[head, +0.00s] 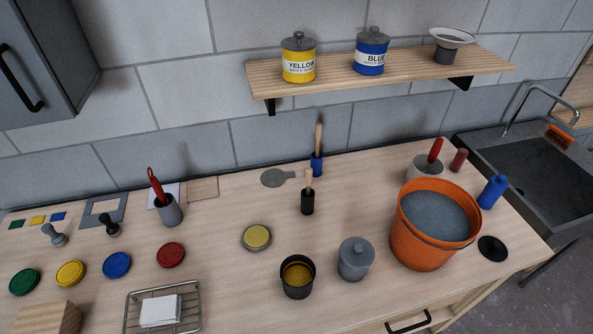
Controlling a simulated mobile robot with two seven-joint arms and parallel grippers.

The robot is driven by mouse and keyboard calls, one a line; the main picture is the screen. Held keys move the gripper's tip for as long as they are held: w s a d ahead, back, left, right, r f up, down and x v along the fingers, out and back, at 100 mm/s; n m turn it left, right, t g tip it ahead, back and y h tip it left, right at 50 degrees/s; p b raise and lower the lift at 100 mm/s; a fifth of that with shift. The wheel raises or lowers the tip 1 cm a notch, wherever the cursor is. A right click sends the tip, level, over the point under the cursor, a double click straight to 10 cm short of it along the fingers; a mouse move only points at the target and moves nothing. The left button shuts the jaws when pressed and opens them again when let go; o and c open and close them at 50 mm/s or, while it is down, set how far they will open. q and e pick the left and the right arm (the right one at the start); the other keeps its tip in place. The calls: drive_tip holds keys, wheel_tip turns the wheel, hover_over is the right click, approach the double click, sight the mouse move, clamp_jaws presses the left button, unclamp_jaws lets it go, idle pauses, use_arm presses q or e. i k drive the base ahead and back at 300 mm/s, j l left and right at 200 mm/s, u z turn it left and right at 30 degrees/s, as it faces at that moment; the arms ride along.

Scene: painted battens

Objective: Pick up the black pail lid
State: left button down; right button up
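A small round black disc, which looks like the black pail lid (493,248), lies flat on the counter at the right. It is just right of the large orange bucket (420,245), close to the counter's right edge, with a faint detail at its middle. A small black pail (297,289) stands open at the front middle with yellow-orange content inside. Neither of my grippers is in view, so nothing is seen near or touching the lid.
A blue bottle (492,191) stands behind the lid. The sink (540,170) is beyond the counter edge. A lidded grey pot (355,262) stands left of the bucket. A wire rack (190,308) is at front left. The counter (225,255) has bare wood between items.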

sight(490, 246)
drive_tip(key=z, duration=1.5)
drive_tip(key=u, duration=1.5)
drive_tip(key=l+u, duration=0.15)
drive_tip(key=l, duration=0.8)
